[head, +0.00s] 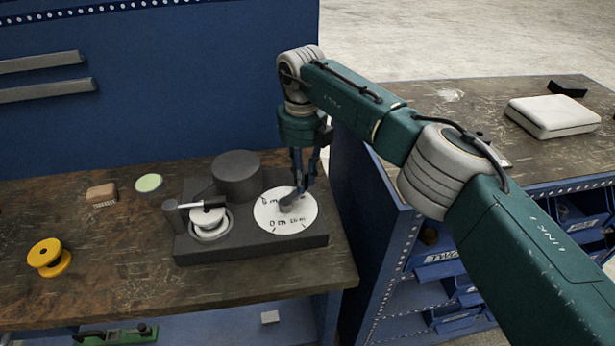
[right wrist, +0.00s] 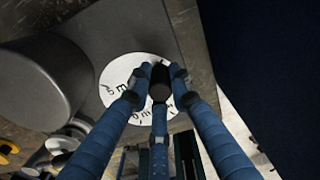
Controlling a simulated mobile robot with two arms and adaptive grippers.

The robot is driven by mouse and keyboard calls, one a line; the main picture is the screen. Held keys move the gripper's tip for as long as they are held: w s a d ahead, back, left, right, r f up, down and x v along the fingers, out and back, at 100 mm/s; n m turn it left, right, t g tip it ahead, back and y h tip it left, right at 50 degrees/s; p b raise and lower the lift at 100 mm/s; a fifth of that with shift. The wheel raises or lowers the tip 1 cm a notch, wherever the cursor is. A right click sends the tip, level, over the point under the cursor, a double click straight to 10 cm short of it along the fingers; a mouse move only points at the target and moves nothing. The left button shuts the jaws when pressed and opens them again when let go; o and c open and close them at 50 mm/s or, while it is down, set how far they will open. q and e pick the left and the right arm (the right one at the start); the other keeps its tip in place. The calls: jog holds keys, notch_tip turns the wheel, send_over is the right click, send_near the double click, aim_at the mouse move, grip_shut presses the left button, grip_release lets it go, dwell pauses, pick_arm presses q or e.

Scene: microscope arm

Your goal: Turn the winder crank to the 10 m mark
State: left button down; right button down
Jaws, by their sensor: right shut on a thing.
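The winder (head: 250,247) is a dark grey block on the wooden bench, with a tall dark cylinder (head: 238,176) at its back. Its white round dial (head: 272,219) carries black marks and lettering; which mark the crank points to is too small to tell. The dark crank (head: 287,203) lies over the dial. My right gripper (head: 304,185) comes down from above and is shut on the crank's dark knob, which shows between the blue fingers in the right wrist view (right wrist: 160,82). The fingers hide part of the dial. My left gripper is not in view.
A white spool (head: 209,224) sits on the winder's left part beside a small post (head: 173,217). A yellow spool (head: 49,258), a brown block (head: 102,194) and a pale green disc (head: 149,184) lie on the bench's left. A white case (head: 552,116) lies on the right-hand bench.

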jog(key=c, duration=1.8)
grip_release()
jog(key=shift+c, duration=0.2)
jog(key=shift+r, duration=0.1)
notch_tip(320, 180, up, 12)
